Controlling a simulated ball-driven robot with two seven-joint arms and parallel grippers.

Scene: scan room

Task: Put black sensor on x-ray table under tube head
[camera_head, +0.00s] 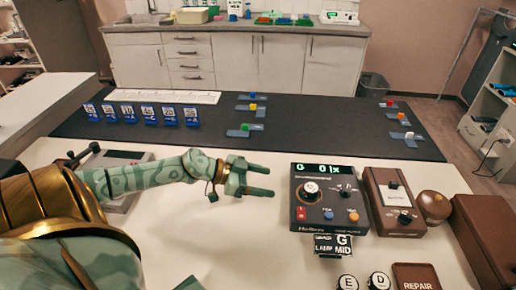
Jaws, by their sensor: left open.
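My left gripper (271,182) is open and empty above the white tabletop, its two fingers pointing right toward a dark control box (327,220). The box reads "0 lx" and has a dial, a small knob and red, blue and orange buttons. A gap shows between the fingertips and the box. I cannot pick out a black sensor, an x-ray table or a tube head for certain in this view. My right gripper is not in view.
A long black surface (300,125) lies behind, with several blue tags (150,115) and small coloured blocks on it. A brown box (393,196) and a brown dome (434,205) stand right of the control box. A grey device (118,206) is partly behind my left arm.

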